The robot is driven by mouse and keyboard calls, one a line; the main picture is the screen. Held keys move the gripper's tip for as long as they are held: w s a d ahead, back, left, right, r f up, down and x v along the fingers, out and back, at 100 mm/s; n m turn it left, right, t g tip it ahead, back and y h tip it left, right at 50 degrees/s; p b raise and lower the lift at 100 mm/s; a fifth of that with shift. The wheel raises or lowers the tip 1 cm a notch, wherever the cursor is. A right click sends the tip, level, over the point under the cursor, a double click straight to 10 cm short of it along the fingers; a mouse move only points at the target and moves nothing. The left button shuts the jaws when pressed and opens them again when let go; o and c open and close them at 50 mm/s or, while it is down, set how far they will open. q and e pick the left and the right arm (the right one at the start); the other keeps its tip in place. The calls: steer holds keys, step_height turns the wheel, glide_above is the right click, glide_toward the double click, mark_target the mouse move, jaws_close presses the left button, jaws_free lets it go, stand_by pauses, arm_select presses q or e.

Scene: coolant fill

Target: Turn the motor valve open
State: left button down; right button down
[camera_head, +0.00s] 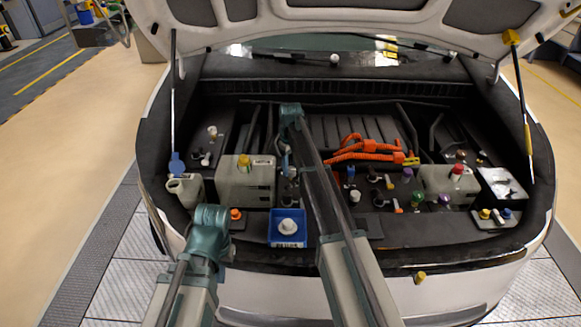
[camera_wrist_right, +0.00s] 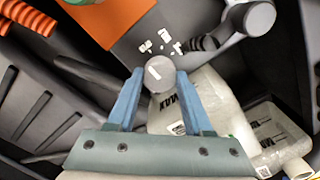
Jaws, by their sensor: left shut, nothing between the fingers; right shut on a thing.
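In the right wrist view, a grey round knob (camera_wrist_right: 163,82), apparently the motor valve, has a short slanted white mark on its top. The blue fingers of my right gripper (camera_wrist_right: 160,76) are shut on it, one on each side. In the head view my right gripper (camera_head: 287,168) points down into the engine bay beside the beige tank with the yellow cap; the arm and gripper hide the knob there. My left gripper (camera_head: 228,250) is low at the front left edge of the bay, mostly hidden by its own wrist, and holds nothing.
The beige tank (camera_head: 247,182) stands left of my right gripper. Orange cables (camera_head: 368,150) lie to its right. A blue tray (camera_head: 288,240) with a white cap is in front. A second tank (camera_head: 448,185) stands farther right. The raised hood (camera_head: 350,30) hangs above.

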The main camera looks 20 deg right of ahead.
mark_target(290, 169)
stand_by(0.3)
steer(key=shift+c, duration=1.5)
jaws_free()
steer(key=shift+r, duration=0.15)
step_height(290, 169, up, 14)
steer(key=p, duration=1.4)
steer(key=shift+f, duration=0.2)
